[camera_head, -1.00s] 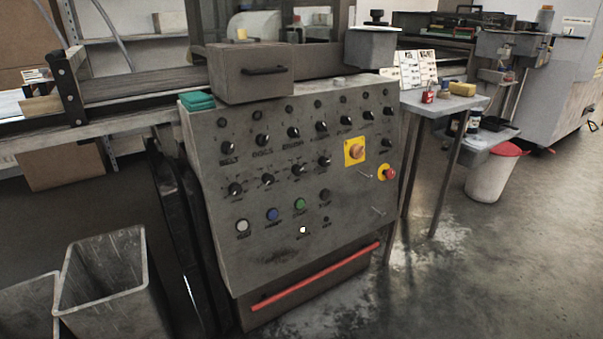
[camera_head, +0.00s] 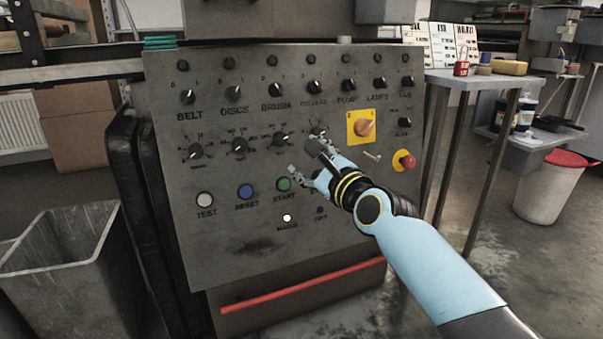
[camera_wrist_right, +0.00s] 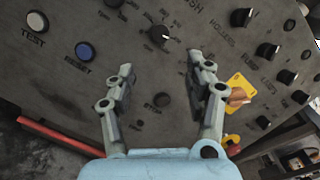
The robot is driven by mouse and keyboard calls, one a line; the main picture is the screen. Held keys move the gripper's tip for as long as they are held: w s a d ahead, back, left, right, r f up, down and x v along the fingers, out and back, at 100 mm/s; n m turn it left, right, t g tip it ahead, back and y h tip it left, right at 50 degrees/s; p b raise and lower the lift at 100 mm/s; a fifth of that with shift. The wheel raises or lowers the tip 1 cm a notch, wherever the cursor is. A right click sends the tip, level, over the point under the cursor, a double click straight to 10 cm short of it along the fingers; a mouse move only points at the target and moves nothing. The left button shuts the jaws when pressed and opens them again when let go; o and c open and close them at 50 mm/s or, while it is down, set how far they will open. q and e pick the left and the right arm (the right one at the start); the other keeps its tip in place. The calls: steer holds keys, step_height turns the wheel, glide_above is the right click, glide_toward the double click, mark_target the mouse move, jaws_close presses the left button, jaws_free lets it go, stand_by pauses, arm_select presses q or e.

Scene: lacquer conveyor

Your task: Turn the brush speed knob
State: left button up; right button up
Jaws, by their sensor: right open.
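The grey control panel (camera_head: 240,235) carries rows of black knobs and coloured buttons. The brush speed knob (camera_head: 280,140) is a black knob in the second row, below the BRUSH label. It also shows in the right wrist view (camera_wrist_right: 159,35), beyond the gap between the fingers. My right gripper (camera_head: 306,157) is open and empty in front of the panel, to the lower right of this knob. Its spread fingers also show in the right wrist view (camera_wrist_right: 160,65), and neither is around the knob. They cover parts of the panel near the START button (camera_head: 283,184). My left gripper is not in view.
A yellow plate with an orange rotary switch (camera_head: 364,127) and a red emergency button (camera_head: 404,160) are at the panel's right. A red bar (camera_head: 300,285) runs below.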

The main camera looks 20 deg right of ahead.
mark_target(282, 140)
steer(key=w+b, duration=0.1)
steer(key=w, duration=0.2)
steer(key=w+b, duration=0.2)
steer(key=w, duration=0.2)
steer(key=w+a+b, duration=0.1)
steer(key=w, duration=0.2)
steer(key=shift+w+a+f+b, duration=0.1)
steer(key=shift+w+f+b, duration=0.05)
steer(key=shift+w+b, duration=0.2)
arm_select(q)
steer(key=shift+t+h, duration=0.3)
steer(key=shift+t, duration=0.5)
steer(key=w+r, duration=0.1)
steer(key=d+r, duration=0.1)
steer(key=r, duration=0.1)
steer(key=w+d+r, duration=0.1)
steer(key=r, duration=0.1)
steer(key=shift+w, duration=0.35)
arm_select(e)
steer(key=shift+w+r, duration=0.2)
steer(key=shift+w, duration=0.15)
jaws_close()
